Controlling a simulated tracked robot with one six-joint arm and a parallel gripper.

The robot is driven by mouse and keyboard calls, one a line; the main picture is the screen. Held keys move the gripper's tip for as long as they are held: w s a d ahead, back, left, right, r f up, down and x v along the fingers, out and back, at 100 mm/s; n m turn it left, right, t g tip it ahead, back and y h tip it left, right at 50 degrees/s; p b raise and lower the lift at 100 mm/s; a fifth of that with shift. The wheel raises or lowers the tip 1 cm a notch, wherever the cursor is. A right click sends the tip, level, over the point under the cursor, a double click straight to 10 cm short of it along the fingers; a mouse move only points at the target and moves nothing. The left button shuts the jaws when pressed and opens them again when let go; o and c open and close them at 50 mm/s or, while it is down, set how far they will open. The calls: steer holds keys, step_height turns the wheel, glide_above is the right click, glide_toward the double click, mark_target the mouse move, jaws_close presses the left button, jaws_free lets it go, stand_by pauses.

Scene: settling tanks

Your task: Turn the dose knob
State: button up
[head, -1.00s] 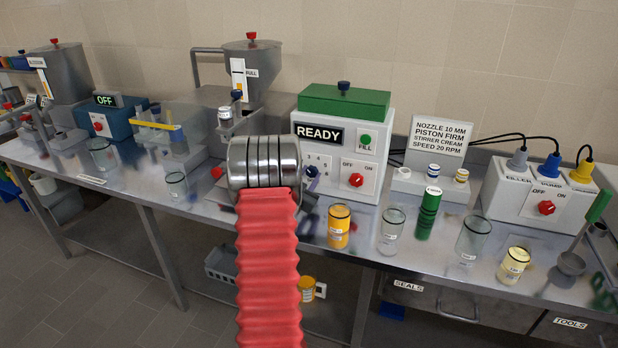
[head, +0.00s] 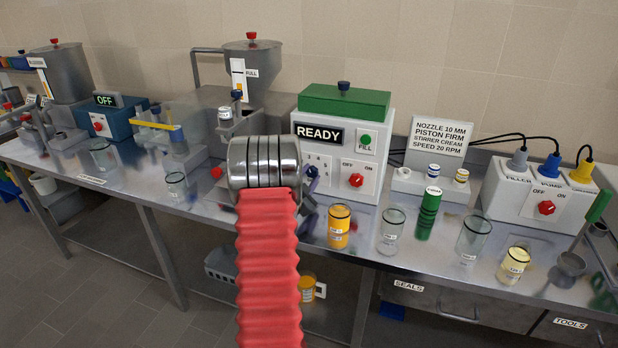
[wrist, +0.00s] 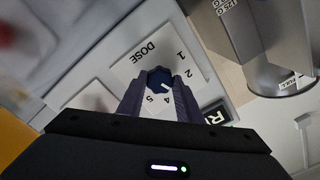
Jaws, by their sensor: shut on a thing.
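The dose knob (wrist: 159,77) is dark blue with a white mark and sits on a white DOSE dial plate (wrist: 130,72) in the wrist view. My gripper (wrist: 160,88) is shut on the knob, one finger on each side. The white mark points to the lower right, near the 4. The 1, 2, 4 and 5 can be read; the 3 is hidden, apparently by the right finger. In the head view the knob (head: 311,172) shows only partly beside my arm, on the front of the white filler box (head: 374,142) reading READY.
A red OFF/ON switch (head: 355,180) and a green FILL button (head: 366,139) are right of the knob. A yellow jar (head: 339,227) and an empty glass (head: 391,230) stand in front. A steel hopper (head: 252,69) stands behind my arm.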

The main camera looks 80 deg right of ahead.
steer(key=o, duration=1)
steer(key=shift+o, duration=0.2)
steer(key=w+a, duration=0.1)
steer(key=a, duration=1.2)
steer(key=shift+a, duration=0.35)
steer(key=shift+w, duration=0.15)
